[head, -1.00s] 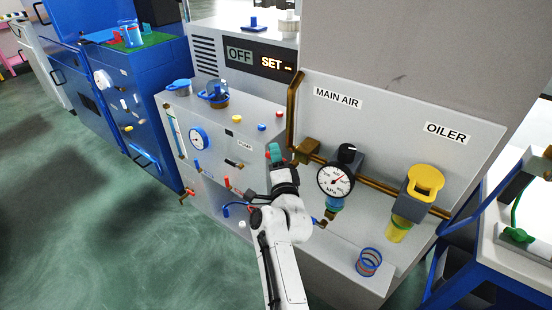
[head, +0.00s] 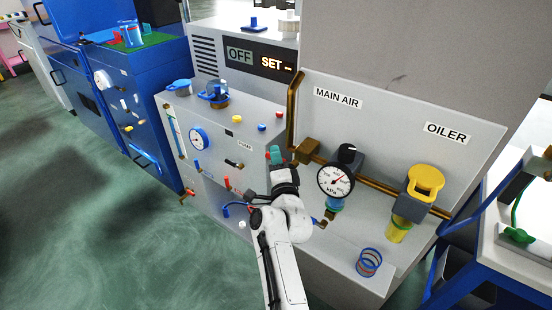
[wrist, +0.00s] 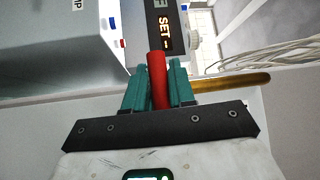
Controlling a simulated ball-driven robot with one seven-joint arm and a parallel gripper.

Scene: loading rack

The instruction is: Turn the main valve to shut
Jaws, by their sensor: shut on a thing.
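The main valve's brass body (head: 306,150) sits on the pipe on the grey panel, left of the gauge and below the MAIN AIR label. My gripper (head: 275,154) is at the valve's left side in the head view. In the wrist view its teal fingers (wrist: 158,88) are shut on the red valve handle (wrist: 157,68), one finger on each side. The handle sticks out past the fingertips. In the head view the handle is mostly hidden by my gripper.
A pressure gauge (head: 336,181) and a yellow-topped oiler (head: 423,184) are right of the valve. The brass pipe (head: 376,184) runs along the panel. A grey cabinet with knobs (head: 225,143) is on the left. Green floor (head: 90,210) is open at left.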

